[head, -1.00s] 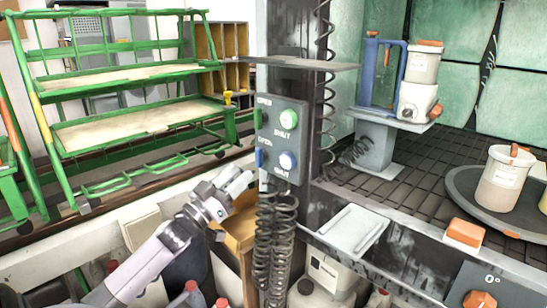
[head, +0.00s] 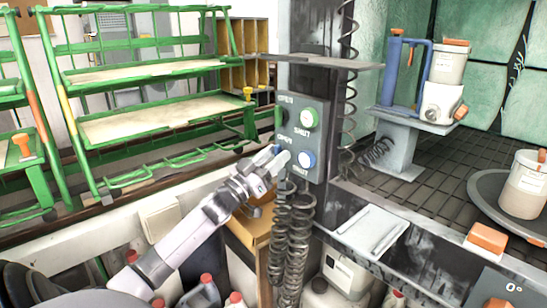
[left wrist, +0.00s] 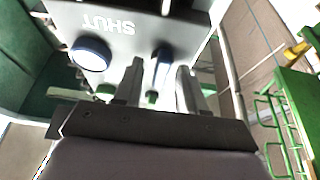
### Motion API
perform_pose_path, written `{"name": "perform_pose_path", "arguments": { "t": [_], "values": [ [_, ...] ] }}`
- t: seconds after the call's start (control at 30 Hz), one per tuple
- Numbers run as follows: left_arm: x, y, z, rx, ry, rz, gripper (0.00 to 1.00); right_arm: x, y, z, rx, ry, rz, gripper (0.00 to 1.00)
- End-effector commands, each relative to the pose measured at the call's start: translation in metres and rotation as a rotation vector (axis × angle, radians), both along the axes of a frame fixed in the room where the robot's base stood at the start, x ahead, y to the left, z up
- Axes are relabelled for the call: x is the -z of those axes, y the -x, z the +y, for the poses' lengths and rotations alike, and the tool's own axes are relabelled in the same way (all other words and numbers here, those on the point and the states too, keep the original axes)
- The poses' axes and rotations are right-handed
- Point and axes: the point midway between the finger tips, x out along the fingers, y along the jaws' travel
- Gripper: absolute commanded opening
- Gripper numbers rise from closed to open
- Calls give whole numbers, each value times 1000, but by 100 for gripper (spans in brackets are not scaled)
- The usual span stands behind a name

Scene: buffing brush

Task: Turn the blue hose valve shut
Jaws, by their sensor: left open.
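The blue hose valve is on a grey control panel (head: 301,128) on the dark post in the head view. Its blue lever (head: 277,149) is at the panel's lower left, near the OPEN label. A round blue disc (head: 306,160) is to its right above a SHUT label. My left gripper (head: 280,158) is open at the lever. In the left wrist view the blue lever (left wrist: 162,62) appears between the two spread fingers (left wrist: 160,88); contact cannot be told. The blue disc (left wrist: 90,54) lies left of the fingers there. My right gripper is out of view.
A green lever and green disc (head: 310,117) sit just above on the panel. Coiled hoses (head: 292,235) hang below it. A metal shelf (head: 335,63) juts out above. Green racks (head: 150,125) stand at the left; a bench with containers is at the right.

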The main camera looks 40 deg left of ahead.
Motion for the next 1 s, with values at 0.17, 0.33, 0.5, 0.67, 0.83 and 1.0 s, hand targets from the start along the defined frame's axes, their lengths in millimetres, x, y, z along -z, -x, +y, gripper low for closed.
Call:
{"name": "perform_pose_path", "arguments": {
  "t": [0.17, 0.33, 0.5, 0.67, 0.83, 1.0],
  "values": [
    [0, 0, 0, 0, 0, 0, 0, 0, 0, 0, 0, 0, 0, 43],
    [0, 0, 0, 0, -4, 0, 0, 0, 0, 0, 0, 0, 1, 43],
    [0, 0, 0, 0, -39, -2, 0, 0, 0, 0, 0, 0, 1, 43],
    [0, 0, 1, 0, -122, -11, 0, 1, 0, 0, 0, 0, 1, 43],
    [0, 0, 1, 1, -256, -23, 0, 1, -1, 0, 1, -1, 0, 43],
    [0, 0, 1, 0, -417, -35, 0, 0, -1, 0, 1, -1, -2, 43]
  ]
}}
